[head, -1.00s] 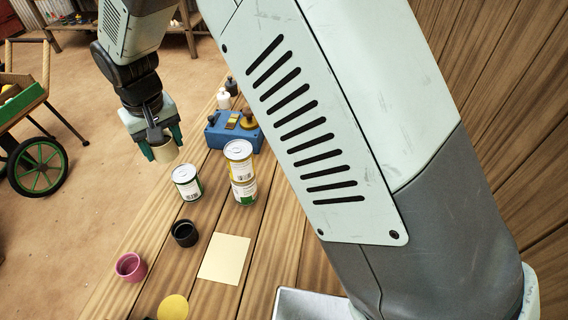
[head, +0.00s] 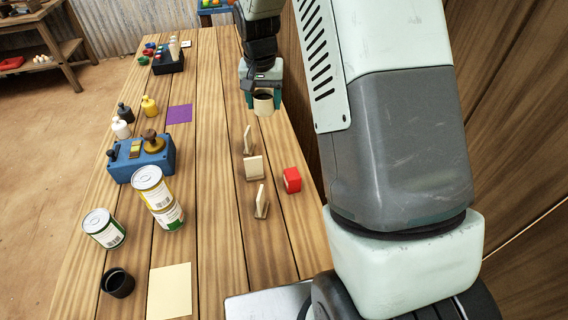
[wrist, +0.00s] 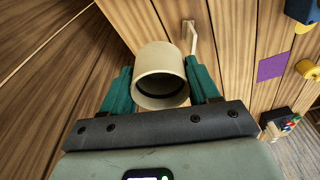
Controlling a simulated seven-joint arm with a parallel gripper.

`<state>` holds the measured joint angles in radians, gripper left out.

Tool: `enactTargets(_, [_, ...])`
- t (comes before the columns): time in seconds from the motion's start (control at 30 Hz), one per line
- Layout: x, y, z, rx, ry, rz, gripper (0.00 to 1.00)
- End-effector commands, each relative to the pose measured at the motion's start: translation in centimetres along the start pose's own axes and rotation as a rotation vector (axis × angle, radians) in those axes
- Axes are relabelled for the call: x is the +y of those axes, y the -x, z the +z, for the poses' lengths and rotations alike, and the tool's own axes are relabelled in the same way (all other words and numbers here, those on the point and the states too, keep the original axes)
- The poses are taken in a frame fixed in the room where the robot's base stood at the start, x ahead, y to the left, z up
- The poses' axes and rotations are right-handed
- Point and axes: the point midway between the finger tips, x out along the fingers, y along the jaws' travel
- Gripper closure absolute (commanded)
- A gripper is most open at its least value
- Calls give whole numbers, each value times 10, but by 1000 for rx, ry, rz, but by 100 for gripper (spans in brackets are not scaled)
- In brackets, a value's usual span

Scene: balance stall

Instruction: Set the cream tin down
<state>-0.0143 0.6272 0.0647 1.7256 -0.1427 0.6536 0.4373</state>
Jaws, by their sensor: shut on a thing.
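The cream tin (head: 264,107) is a short, open-topped pale cup held in my gripper (head: 263,98). In the wrist view the tin (wrist: 160,58) sits between the two green fingers of my gripper (wrist: 160,80), its open mouth and dark inside facing the camera. The fingers are shut on its sides. The tin is over the right part of the plank table (head: 215,100), near the wooden wall. It looks raised above the planks; the exact gap is hard to tell.
Small wooden stands (head: 254,168) and a red block (head: 292,180) are nearer on the right. A purple square (head: 179,114), a blue box (head: 140,160), stacked cans (head: 152,186) and a black cup (head: 117,283) are left. Bare planks lie between.

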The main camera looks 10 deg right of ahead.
Motion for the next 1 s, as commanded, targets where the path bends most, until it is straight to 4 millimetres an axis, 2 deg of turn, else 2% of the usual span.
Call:
enactTargets(0.03, [13,0,-3,1,-31,4,74])
enactTargets(0.27, [56,-1,-11,2,-136,20,74])
enactTargets(0.6, [52,-75,1,-3,-126,20,74])
enactTargets(0.87, [52,-118,8,-2,-126,20,74])
enactTargets(1.0, [52,-145,12,-2,-124,20,74])
